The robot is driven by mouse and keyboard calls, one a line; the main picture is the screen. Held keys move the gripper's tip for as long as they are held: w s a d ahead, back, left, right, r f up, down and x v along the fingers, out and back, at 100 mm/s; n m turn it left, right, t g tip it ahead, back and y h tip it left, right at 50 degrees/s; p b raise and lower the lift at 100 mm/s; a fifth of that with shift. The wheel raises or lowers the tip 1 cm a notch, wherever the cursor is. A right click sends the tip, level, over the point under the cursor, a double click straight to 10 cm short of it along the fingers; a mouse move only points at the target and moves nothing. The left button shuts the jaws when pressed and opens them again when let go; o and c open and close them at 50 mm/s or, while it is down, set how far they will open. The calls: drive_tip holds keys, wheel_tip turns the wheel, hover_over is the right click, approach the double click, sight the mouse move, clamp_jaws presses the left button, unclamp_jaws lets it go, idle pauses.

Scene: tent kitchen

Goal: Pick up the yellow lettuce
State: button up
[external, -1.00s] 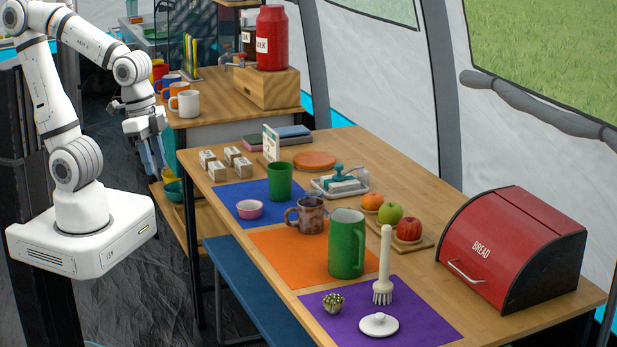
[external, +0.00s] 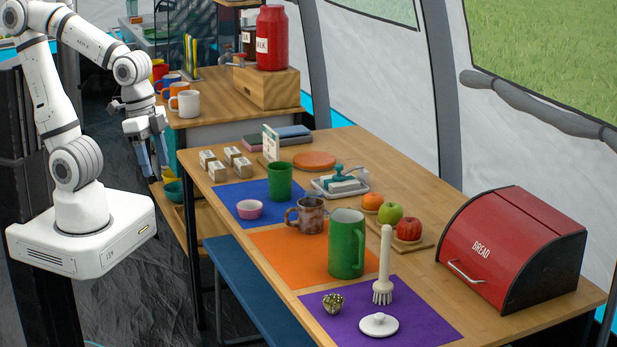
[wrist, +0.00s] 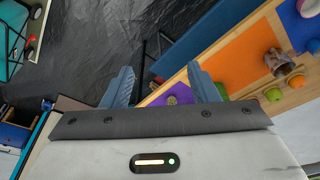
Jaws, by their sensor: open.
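A small, yellowish-green leafy thing (external: 333,303) sits on the purple mat (external: 420,325) at the table's near end. It is the only lettuce-like thing I see, but too small to name surely. In the wrist view it also shows (wrist: 172,100), partly cut off at the bottom by my gripper's body. My gripper (external: 155,170) hangs at the upper left, off the table and far from that thing. In the wrist view its two blue fingers (wrist: 160,70) stand wide apart with nothing held between them.
A white-handled brush (external: 384,265), a white lid (external: 379,325) and a green mug (external: 347,243) stand near the leafy thing. A red bread box (external: 510,250) is at the right. A blue bench (external: 245,290) runs along the table's left side.

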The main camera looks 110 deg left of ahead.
drive_tip(key=shift+o, duration=0.5)
drive_tip(key=shift+w, duration=0.15)
drive_tip(key=m+t+h+b, duration=0.1)
drive_tip(key=m+h+b, duration=0.1)
drive_tip(key=m+b, duration=0.45)
hover_over(333, 297)
drive_tip(key=s+a+b, duration=0.2)
wheel_tip(333, 297, down, 20)
drive_tip(key=n, duration=0.1)
drive_tip(key=shift+d+x, duration=0.25)
drive_tip(key=shift+x, duration=0.9)
drive_tip(key=x, duration=0.5)
drive_tip(key=shift+d+f, duration=0.15)
drive_tip(key=shift+d, duration=0.15)
drive_tip(key=c, duration=1)
